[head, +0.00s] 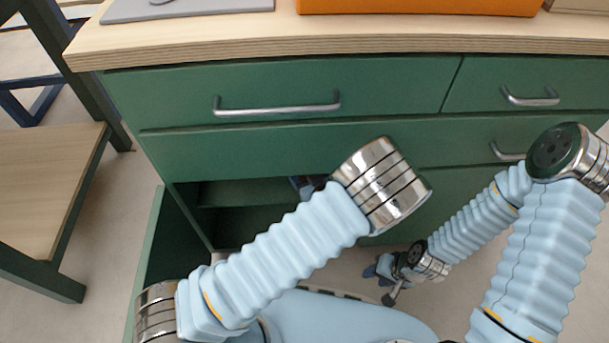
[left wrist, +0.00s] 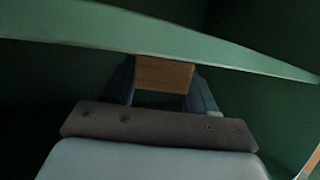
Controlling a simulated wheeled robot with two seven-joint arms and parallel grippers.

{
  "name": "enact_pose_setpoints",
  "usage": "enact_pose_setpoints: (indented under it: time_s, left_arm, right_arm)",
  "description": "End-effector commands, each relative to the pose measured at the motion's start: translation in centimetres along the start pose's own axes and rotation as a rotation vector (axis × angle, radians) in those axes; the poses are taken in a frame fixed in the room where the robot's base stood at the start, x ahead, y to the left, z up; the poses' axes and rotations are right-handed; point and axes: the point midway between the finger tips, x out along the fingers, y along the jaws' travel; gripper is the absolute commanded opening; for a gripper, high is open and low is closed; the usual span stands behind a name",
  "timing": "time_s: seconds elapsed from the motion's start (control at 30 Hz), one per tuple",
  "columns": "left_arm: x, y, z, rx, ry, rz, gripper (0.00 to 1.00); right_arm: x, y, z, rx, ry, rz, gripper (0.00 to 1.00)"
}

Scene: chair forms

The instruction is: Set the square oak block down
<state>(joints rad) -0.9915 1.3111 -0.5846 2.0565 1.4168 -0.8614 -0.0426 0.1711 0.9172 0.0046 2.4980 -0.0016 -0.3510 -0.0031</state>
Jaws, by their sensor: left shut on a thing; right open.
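The square oak block (left wrist: 163,75) shows as a small brown wooden face in the left wrist view. My left gripper (left wrist: 164,88) is shut on it, with one blue finger on each side. A pale green board edge (left wrist: 150,40) crosses just above the block; I cannot tell whether they touch. In the head view my left arm reaches into the open compartment of the green cabinet (head: 245,192), and its wrist hides most of the gripper and the block. My right gripper (head: 384,281) is open and empty, low in front of the cabinet.
The cabinet has closed drawers with metal handles (head: 277,107) above the compartment. An open green door (head: 167,245) stands at its left. A grey board (head: 185,8) and an orange tray (head: 420,6) lie on the wooden top. A wooden chair (head: 48,185) stands at the left.

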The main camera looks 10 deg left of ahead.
Motion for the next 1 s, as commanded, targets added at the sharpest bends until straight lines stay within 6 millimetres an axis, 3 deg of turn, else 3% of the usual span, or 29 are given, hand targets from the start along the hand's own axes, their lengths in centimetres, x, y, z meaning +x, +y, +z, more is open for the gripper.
enact_pose_setpoints:
  time_s: [0.03,0.07,0.2,0.57,0.67,1.0]
  left_arm:
    - [0.1,0.0,0.3,0.000,0.000,0.000,0.27]
    - [0.1,0.0,0.2,0.000,0.000,0.000,0.60]
    - [0.1,0.0,0.2,0.000,0.000,0.000,0.81]
    - [-0.3,0.0,-0.3,0.000,0.000,0.001,0.82]
    - [-1.8,0.1,-0.2,-0.001,-0.001,0.003,0.82]
    - [-9.3,0.1,-0.2,0.001,0.000,0.003,0.82]
  right_arm:
    - [0.2,0.1,0.0,0.000,0.000,0.000,0.43]
    - [0.2,0.1,0.0,0.000,-0.001,0.000,0.43]
    - [0.1,0.0,0.0,0.000,0.000,0.000,0.43]
    - [-0.2,-0.1,0.0,0.000,0.000,0.000,0.43]
    - [-0.4,-0.1,0.0,0.000,0.001,0.001,0.43]
    - [-1.4,-0.4,-0.1,0.001,0.004,0.003,0.43]
